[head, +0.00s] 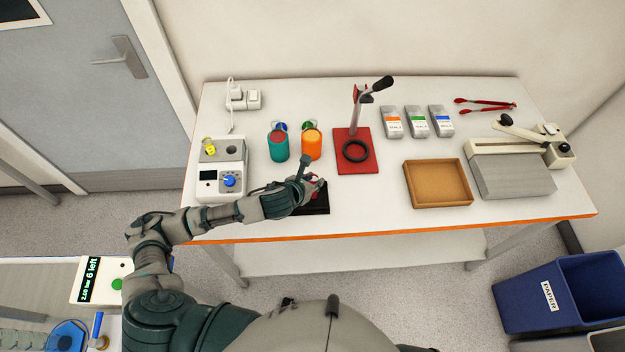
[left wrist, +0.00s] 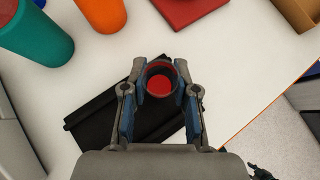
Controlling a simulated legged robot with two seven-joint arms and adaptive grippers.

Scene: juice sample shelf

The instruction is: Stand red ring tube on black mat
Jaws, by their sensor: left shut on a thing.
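My left gripper (head: 318,186) is over the black mat (head: 322,210) at the front of the table. In the left wrist view the gripper (left wrist: 160,88) is shut on the red ring tube (left wrist: 160,84), seen end-on as a dark round rim with red inside. The tube looks roughly upright. The black mat (left wrist: 92,122) lies below, partly hidden by the fingers. The tube is near the mat's far edge in that view; I cannot tell whether its base touches the mat.
A teal cup (head: 279,146) and an orange cup (head: 311,145) stand behind the mat. A red-based stand (head: 368,160) with a black ring is to the right, then a brown tray (head: 437,203). A white device (head: 207,182) is left. The table front right of the mat is clear.

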